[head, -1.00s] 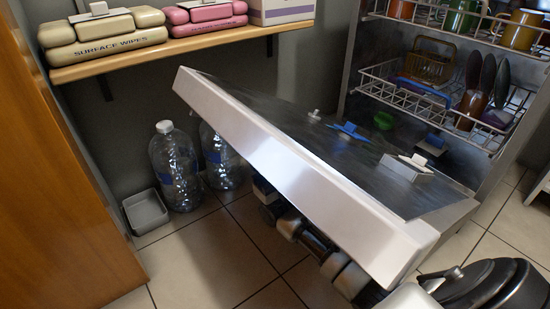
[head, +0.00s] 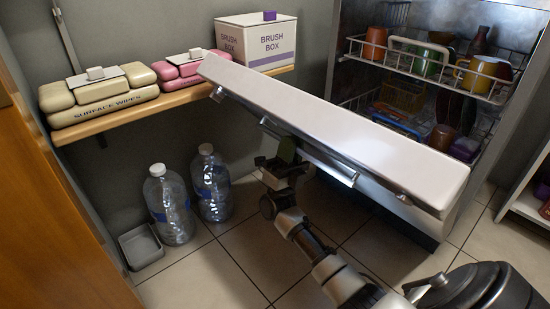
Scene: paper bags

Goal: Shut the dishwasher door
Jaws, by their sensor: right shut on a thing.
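The dishwasher door (head: 335,125) is partly open in the head view, tilted up, with its broad white edge facing me. A bar handle (head: 335,172) runs along its outer face, below that edge. My right gripper (head: 283,158) is under the edge on the outer side, shut on the handle; its fingertips are partly hidden there. The dishwasher (head: 513,110) stands behind the door, with a gap between the door's edge and the opening. My left gripper is not in view.
The upper rack (head: 425,68) holds mugs inside the dishwasher; a lower rack shows partly behind the door. A wall shelf (head: 170,112) with wipes and a brush box (head: 257,42) is close to the door's left end. Bottles (head: 170,205) and a grey tray (head: 140,246) stand on the floor.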

